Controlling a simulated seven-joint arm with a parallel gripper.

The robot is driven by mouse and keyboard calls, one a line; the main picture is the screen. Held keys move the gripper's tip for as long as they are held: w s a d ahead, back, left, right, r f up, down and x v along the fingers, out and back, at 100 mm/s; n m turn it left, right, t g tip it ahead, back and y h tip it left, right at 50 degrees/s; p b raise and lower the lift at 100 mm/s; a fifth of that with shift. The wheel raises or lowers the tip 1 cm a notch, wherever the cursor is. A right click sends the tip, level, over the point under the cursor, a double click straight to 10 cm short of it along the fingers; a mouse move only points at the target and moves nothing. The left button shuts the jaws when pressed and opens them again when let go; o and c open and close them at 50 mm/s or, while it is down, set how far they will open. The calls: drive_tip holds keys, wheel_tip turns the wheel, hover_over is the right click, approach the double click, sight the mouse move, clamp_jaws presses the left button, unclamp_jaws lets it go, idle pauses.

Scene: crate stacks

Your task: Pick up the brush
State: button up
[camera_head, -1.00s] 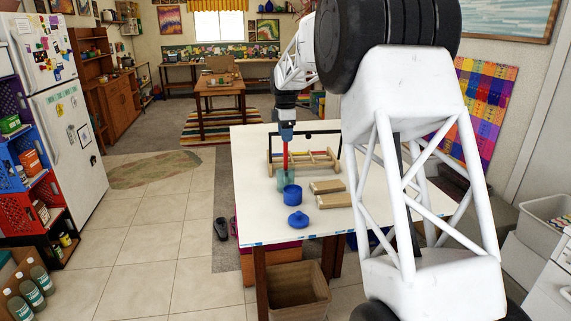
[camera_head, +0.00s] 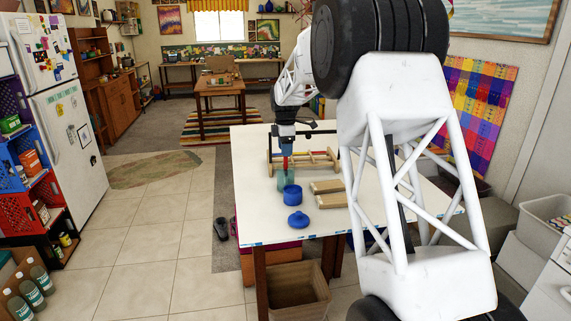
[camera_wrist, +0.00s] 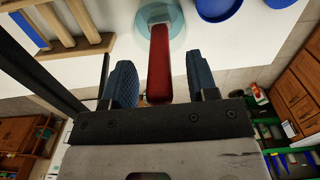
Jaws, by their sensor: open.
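The brush (camera_head: 285,163) has a red handle and stands upright in a teal see-through cup (camera_head: 285,179) on the white table. In the wrist view its red handle (camera_wrist: 160,62) runs between my two blue fingers, out of the cup (camera_wrist: 176,20). My gripper (camera_head: 285,142) points down over the cup from above. In the wrist view my gripper (camera_wrist: 162,82) is open, with a finger on each side of the handle and visible gaps beside it. The brush's lower end is hard to make out inside the cup.
A blue pot (camera_head: 291,194) and its blue lid (camera_head: 298,219) stand in front of the cup. A wooden rack (camera_head: 318,160) stands just behind. The table's (camera_head: 255,215) front left is clear.

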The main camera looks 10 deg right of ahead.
drive_tip(key=shift+f, duration=0.3)
idle(0.4)
clamp_jaws()
drive_tip(key=shift+r, duration=0.1)
drive_tip(key=shift+r, duration=4.9)
